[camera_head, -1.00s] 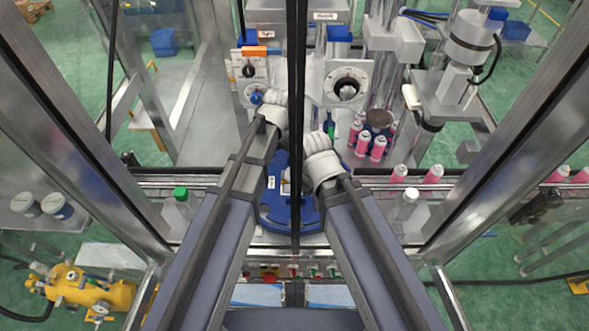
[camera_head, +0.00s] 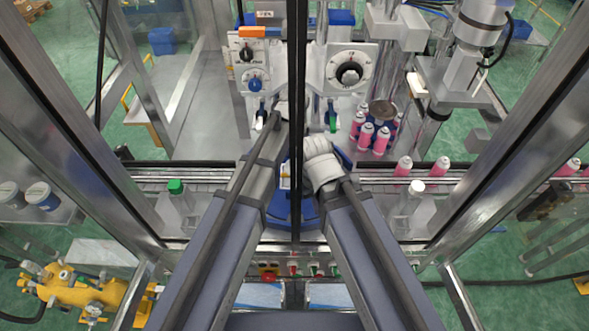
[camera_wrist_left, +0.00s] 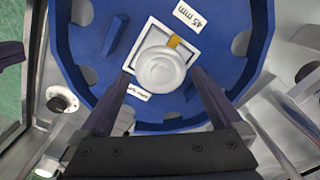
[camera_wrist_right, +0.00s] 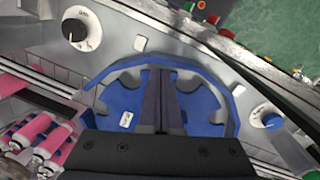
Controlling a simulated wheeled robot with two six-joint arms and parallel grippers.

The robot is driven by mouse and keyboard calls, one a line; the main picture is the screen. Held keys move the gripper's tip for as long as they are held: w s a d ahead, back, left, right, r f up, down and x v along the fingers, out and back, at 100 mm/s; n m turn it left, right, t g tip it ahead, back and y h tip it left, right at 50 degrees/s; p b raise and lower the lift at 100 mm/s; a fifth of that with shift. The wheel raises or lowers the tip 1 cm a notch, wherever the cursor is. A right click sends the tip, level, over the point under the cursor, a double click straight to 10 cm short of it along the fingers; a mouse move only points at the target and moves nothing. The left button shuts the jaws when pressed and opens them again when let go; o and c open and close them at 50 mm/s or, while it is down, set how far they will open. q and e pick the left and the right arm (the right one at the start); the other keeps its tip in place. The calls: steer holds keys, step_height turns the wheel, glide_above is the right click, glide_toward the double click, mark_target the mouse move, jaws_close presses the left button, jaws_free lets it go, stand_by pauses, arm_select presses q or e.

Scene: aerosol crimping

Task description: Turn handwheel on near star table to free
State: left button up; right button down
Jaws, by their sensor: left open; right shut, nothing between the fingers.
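The blue star table (camera_wrist_left: 75,45) fills much of the left wrist view, with a "45 mm" label on it. At its middle, a pale round knob (camera_wrist_left: 158,70) with a yellow mark sits on a white square plate; it looks like the handwheel. My left gripper (camera_wrist_left: 158,82) is open, its fingers on either side of the knob; I cannot tell if they touch it. My right gripper (camera_wrist_right: 163,75) is shut and empty over a blue star disc (camera_wrist_right: 210,105). In the head view, the disc (camera_head: 281,210) is partly hidden by my arms and a dark post.
Two dial panels (camera_head: 349,58) (camera_head: 247,60) stand behind the table. Pink cans (camera_head: 381,140) cluster at right, with more along the conveyor (camera_head: 460,178). Metal frame posts surround the workspace.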

mark_target(296, 171)
arm_select(q)
step_height(296, 171, down, 3)
steer(key=shift+r+b, duration=0.2)
steer(key=shift+b, duration=0.55)
arm_select(e)
step_height(296, 171, down, 3)
steer(key=shift+r, duration=0.2)
